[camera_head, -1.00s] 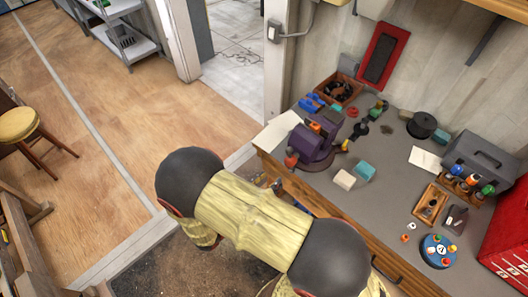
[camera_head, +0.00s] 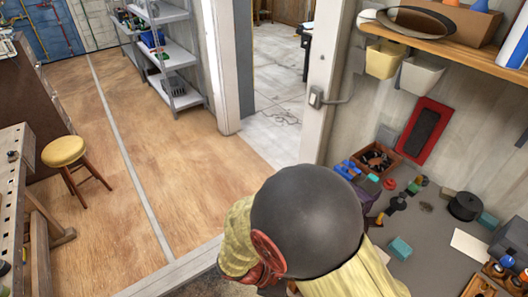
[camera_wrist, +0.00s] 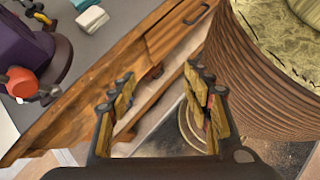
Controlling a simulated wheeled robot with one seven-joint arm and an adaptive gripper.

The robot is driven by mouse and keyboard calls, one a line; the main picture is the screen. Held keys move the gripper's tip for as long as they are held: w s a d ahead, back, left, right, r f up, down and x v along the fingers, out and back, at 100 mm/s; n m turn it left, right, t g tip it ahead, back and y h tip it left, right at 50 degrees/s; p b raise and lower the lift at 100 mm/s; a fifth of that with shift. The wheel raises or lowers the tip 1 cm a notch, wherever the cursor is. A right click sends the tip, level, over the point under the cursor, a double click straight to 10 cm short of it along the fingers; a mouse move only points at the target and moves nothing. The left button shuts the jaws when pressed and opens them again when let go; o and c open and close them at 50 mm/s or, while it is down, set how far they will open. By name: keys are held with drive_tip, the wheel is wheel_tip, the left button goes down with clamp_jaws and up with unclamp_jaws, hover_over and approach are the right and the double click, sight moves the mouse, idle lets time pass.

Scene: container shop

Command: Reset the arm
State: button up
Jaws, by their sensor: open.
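My gripper (camera_wrist: 160,95) is open and empty in the wrist view, its two wood-patterned fingers spread apart. It points down past the wooden front edge of the workbench (camera_wrist: 95,80), with bare space between the fingers. My arm, with yellow wood-patterned links and dark round joints, covers the lower middle of the head view. My gripper does not show in the head view, hidden or out of frame.
A purple vise (camera_wrist: 35,45) shows in the wrist view. A yellow stool (camera_head: 64,152) and shelves (camera_head: 170,60) stand left. The wooden floor between is clear.

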wheel_tip(320, 180, up, 12)
drive_tip(key=m+t+y+b, duration=0.3)
drive_tip(key=m+y+b, duration=0.4)
drive_tip(key=m+y, duration=0.4)
drive_tip(key=s+d+r+m+t+h+b, duration=0.1)
drive_tip(key=d+r+m+t+b, duration=0.2)
drive_tip(key=d+r+m, duration=0.1)
drive_tip(key=shift+d+r, duration=0.65)
drive_tip(key=shift+d, duration=0.3)
drive_tip(key=shift+s, duration=0.1)
drive_tip(key=shift+c, duration=0.3)
